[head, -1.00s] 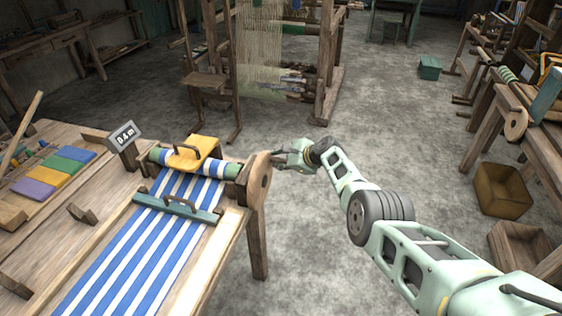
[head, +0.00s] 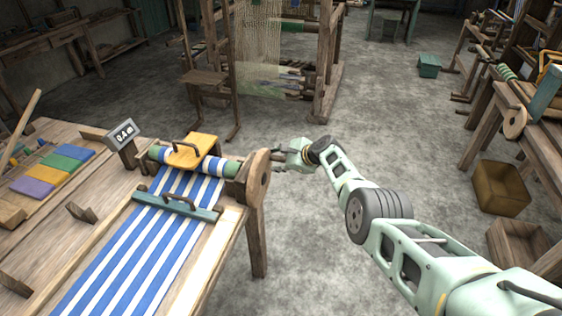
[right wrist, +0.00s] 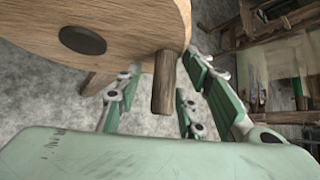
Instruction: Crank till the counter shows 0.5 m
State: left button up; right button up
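The counter (head: 125,133) is a small grey display on a post at the table's far edge; it appears to read 0.4 m. Blue and white striped cloth (head: 150,245) runs up to a roller (head: 223,167) with a round wooden crank wheel (head: 259,178) at its right end. The wheel also fills the top left of the right wrist view (right wrist: 110,25). Its wooden crank handle (right wrist: 163,85) stands between the fingers of my right gripper (right wrist: 160,75). The fingers look parted, with a gap beside the handle on the left. My left gripper is out of view.
A yellow block with a handle (head: 190,150) sits on the roller, and a teal bar with a handle (head: 178,206) lies across the cloth. Coloured swatches (head: 55,170) lie at left. A loom (head: 327,70) stands behind.

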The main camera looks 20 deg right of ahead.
aim_at(284, 160)
jog(key=shift+s+d+r, duration=0.45)
jog(key=shift+d, duration=0.1)
jog(key=shift+v, duration=0.95)
jog(key=v, duration=0.8)
jog(key=shift+s+a, duration=0.15)
jog(key=shift+s, duration=0.15)
jog(key=shift+r, duration=0.1)
jog(key=shift+c, duration=0.2)
